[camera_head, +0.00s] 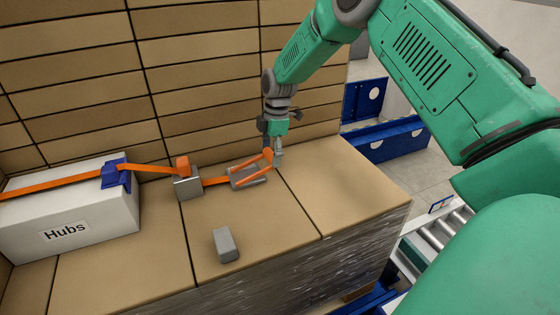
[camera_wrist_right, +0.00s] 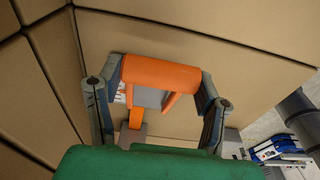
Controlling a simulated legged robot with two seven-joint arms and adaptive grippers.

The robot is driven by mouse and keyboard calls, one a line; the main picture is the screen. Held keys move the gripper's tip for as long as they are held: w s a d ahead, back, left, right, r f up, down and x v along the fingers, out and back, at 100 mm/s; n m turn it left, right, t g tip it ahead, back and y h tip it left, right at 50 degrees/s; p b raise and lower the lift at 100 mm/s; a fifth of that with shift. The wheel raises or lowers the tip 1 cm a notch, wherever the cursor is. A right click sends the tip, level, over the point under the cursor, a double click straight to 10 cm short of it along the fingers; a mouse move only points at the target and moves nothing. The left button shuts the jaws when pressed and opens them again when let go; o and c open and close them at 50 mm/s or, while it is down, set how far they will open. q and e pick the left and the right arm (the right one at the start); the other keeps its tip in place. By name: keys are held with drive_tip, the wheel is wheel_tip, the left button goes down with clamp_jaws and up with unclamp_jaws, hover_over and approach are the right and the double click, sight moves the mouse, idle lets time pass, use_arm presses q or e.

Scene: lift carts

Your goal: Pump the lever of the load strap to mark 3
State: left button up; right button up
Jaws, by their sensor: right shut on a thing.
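The load strap (camera_head: 62,184) is an orange band running over a white box labelled "Hubs" and on to a grey ratchet (camera_head: 240,183) on the cartons. The ratchet's orange lever (camera_head: 257,158) is raised at an angle. In the right wrist view the lever's orange grip (camera_wrist_right: 160,72) lies across between my fingers. My right gripper (camera_head: 272,152) is shut on this grip; it also shows in the right wrist view (camera_wrist_right: 155,95). The ratchet (camera_wrist_right: 150,98) is partly hidden behind the grip there. No mark numbers can be read. My left gripper is out of view.
A grey block with an orange top (camera_head: 187,186) sits on the strap line. A loose grey block (camera_head: 225,245) lies on the carton tops in front. A blue corner piece (camera_head: 116,174) sits on the white box (camera_head: 75,222). A carton wall (camera_head: 200,60) rises behind.

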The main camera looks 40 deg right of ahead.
drive_tip(key=w+a+r+g+h+p, duration=0.2)
drive_tip(key=a+r+h+p, duration=0.2)
drive_tip(key=a+h, duration=0.3)
drive_tip(key=shift+w+r, duration=0.15)
drive_tip(key=shift+r, duration=0.75)
drive_tip(key=shift+a, duration=0.2)
drive_tip(key=o, duration=1.7)
drive_tip(key=v, duration=0.8)
drive_tip(key=w+v, duration=0.1)
drive_tip(key=v, duration=0.3)
drive_tip(key=shift+a+f, duration=0.1)
drive_tip(key=shift+a, duration=0.05)
